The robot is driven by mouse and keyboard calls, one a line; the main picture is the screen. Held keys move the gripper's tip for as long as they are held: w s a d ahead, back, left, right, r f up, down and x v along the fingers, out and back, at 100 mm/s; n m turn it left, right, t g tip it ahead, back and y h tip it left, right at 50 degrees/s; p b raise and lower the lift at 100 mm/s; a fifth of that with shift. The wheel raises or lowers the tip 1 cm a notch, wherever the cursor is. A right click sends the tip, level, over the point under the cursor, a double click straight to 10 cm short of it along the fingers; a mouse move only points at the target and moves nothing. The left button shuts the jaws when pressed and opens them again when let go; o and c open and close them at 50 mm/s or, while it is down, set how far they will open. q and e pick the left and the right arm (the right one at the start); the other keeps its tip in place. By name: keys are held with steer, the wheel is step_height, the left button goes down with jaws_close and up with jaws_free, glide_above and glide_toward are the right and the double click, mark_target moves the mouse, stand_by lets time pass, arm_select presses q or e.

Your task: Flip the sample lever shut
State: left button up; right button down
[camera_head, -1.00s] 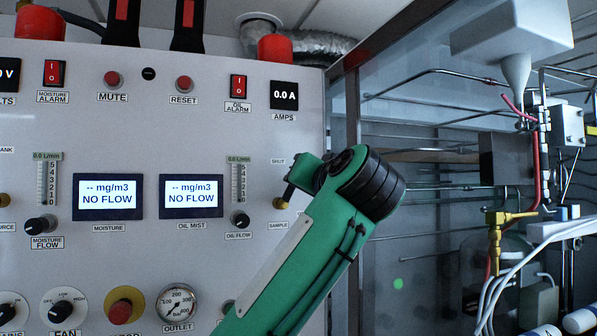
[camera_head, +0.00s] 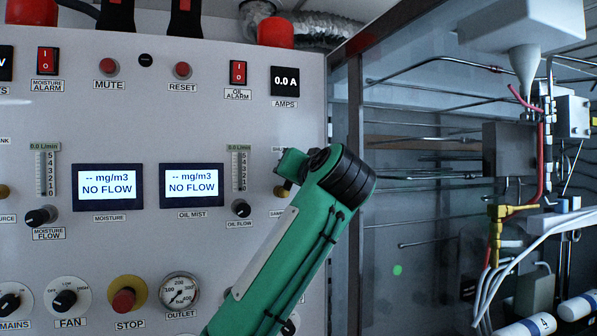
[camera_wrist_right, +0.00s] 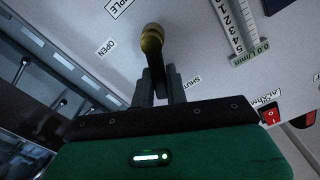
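The sample lever (camera_wrist_right: 152,40) shows in the right wrist view as a brass-coloured knob just beyond my right fingertips. Its brass part (camera_head: 281,191) is partly hidden by my gripper in the head view. My right gripper (camera_wrist_right: 159,72) is at the lever, with its dark fingers close together. I cannot tell whether they grip it, touch it or only sit against its near end. The OPEN label (camera_wrist_right: 106,47) is left of the lever and the SHUT label (camera_wrist_right: 193,82) lower right in the wrist view. My left gripper is not in view.
The oil flow knob (camera_head: 238,208) and its gauge (camera_head: 240,174) are left of the lever on the panel. The outlet gauge (camera_head: 179,291) is lower down. A metal frame post (camera_head: 356,110) stands right of the panel, with pipework (camera_head: 500,210) beyond.

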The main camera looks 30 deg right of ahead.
steer(key=n+b, duration=0.1)
steer(key=n, duration=0.1)
steer(key=a+n+b, duration=0.1)
steer(key=n, duration=0.1)
steer(key=a+n+b, duration=0.1)
steer(key=shift+w+r+n, duration=0.2)
steer(key=shift+r+n, duration=0.1)
steer(key=shift+n, duration=0.1)
steer(key=c, duration=1.4)
jaws_free()
steer(key=shift+b, duration=0.3)
